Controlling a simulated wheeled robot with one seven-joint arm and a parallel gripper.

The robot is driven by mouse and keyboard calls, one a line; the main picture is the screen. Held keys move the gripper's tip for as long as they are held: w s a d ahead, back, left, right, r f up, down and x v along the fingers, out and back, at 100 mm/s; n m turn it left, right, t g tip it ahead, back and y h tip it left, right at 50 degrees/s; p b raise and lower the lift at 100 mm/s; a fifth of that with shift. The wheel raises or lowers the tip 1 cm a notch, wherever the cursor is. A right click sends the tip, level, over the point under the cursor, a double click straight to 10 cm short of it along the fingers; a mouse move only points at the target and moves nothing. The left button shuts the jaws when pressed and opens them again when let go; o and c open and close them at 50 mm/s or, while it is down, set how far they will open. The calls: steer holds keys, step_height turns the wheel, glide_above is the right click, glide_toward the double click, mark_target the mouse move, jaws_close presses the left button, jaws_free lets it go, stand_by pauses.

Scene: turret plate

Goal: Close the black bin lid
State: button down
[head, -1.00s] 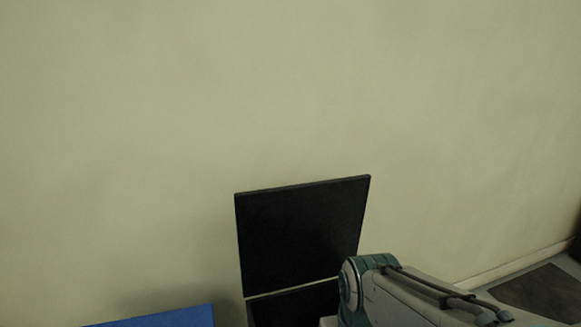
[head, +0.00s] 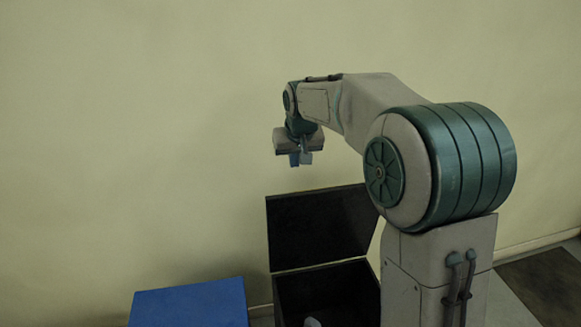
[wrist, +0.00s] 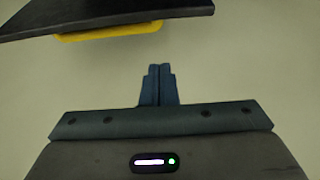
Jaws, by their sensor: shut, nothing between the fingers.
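The black bin (head: 320,292) stands near the wall, partly hidden by my arm at its right. Its lid (head: 315,230) stands open and upright at the back, and a light object shows inside the bin. My gripper (head: 300,160) is shut and empty, above the lid and pointing down. In the wrist view, the shut fingers (wrist: 158,72) show against the pale background. A dark panel edge, likely the lid (wrist: 110,17), crosses the top left there, with a yellow strip (wrist: 110,31) beneath it.
A blue box or bin (head: 190,304) stands left of the black bin. The pale wall (head: 130,120) rises behind everything. A dark mat (head: 548,285) lies on the floor at the right.

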steer(key=x, duration=0.3)
steer(key=p+x, duration=0.1)
steer(key=x, duration=0.1)
steer(key=s+p+x, duration=0.1)
steer(key=x, duration=0.2)
steer(key=shift+w+a+f, duration=0.1)
steer(key=shift+a+f, duration=0.2)
steer(key=shift+f, duration=0.25)
steer(key=shift+s+d+f, duration=0.15)
steer(key=shift+s, duration=0.45)
steer(key=shift+f, duration=0.1)
